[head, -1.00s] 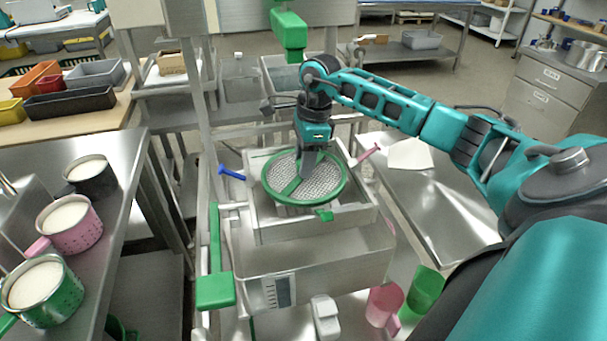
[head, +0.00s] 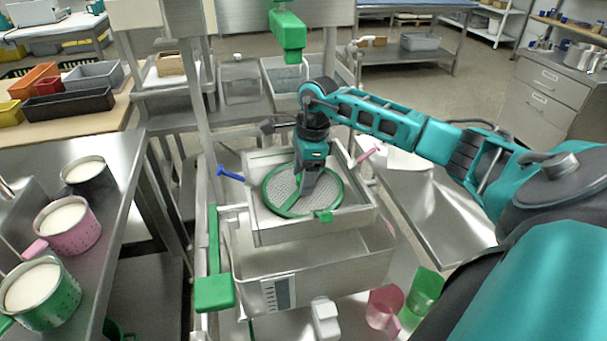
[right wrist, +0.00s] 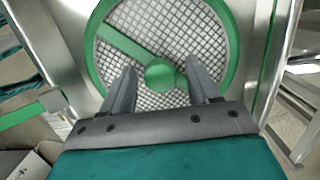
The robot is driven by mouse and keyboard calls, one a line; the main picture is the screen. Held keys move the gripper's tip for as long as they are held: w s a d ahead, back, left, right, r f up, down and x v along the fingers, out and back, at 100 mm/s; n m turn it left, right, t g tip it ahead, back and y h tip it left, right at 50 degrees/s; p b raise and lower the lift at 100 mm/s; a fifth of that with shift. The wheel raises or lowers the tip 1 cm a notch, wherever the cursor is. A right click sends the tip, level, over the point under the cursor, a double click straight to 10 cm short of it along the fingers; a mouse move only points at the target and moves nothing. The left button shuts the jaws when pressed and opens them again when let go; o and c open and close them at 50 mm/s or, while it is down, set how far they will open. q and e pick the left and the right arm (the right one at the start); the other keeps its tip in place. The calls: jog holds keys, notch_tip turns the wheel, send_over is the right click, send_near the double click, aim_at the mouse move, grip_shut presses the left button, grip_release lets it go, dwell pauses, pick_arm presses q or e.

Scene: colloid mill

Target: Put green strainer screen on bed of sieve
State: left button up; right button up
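The green strainer screen (head: 286,190), a round metal mesh with a green rim, a green bar and a green knob, lies in the bed of the sieve (head: 270,235), the metal tray at the middle. It looks flat inside the tray walls; contact underneath is hidden. My right gripper (head: 304,198) is over the screen and hides part of its mesh. In the right wrist view the two fingers (right wrist: 163,82) are spread apart, with the knob (right wrist: 161,74) of the screen between or just beyond their tips. My left gripper is out of view.
A blue handle (head: 231,174) and a pink handle (head: 368,154) stick out beside the tray. Pink, green and dark cups of white powder stand on the left table (head: 105,218). A steel table (head: 425,205) is at right.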

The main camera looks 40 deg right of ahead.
jog(key=shift+r, duration=0.3)
notch_tip(320, 180, up, 12)
jog(key=d+p, duration=0.1)
jog(key=shift+s+d+f, duration=0.15)
jog(key=shift+s+d, duration=0.15)
jog(key=shift+s, duration=0.1)
dwell(0.3)
